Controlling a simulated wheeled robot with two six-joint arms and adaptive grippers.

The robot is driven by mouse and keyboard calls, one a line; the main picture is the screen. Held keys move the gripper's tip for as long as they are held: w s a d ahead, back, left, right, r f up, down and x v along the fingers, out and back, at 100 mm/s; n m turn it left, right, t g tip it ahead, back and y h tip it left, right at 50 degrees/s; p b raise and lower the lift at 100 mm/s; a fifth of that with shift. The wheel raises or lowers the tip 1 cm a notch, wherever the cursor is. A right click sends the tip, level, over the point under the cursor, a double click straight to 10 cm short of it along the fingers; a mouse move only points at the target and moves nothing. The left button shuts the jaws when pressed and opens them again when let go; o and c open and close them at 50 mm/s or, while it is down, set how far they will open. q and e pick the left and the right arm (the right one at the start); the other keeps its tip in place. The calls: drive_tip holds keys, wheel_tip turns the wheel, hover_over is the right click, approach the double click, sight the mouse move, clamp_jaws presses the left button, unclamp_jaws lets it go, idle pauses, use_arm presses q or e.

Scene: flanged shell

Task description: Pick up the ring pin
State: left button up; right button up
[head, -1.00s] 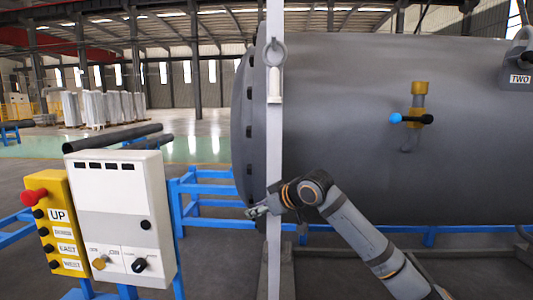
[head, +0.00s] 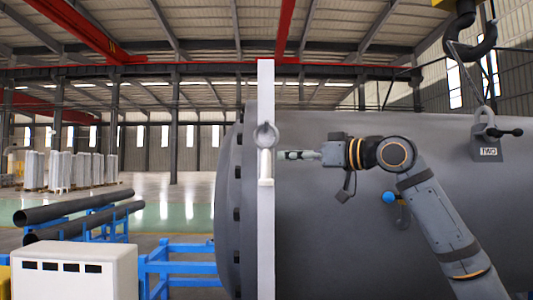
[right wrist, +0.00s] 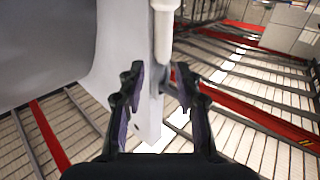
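The ring pin (head: 265,136) is a grey ring on a pale shaft. It stands upright against the white post (head: 266,220) in front of the shell's flanged end. My right gripper (head: 288,155) is at its right, level with the shaft just below the ring. In the right wrist view, my right gripper (right wrist: 160,84) is open. The pale shaft of the ring pin (right wrist: 163,38) comes down from the top edge, and a dark grey part, seemingly the ring, shows between the fingertips. Whether they touch it I cannot tell. My left gripper is out of view.
The large grey shell (head: 340,250) lies behind the post and my right arm. A lock marked TWO (head: 487,140) hangs at the upper right from a crane hook (head: 470,45). The white control box (head: 75,270) is at the lower left, near blue stands with dark pipes (head: 70,207).

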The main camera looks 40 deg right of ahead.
sight(266, 153)
drive_tip(key=w+p, duration=0.2)
drive_tip(key=w, duration=0.1)
drive_tip(key=w+a+p, duration=0.1)
drive_tip(key=w, duration=0.2)
drive_tip(key=shift+a+p, duration=0.2)
drive_tip(key=shift+p, duration=0.15)
drive_tip(key=shift+s, duration=0.15)
drive_tip(key=shift+c, duration=1.3)
clamp_jaws()
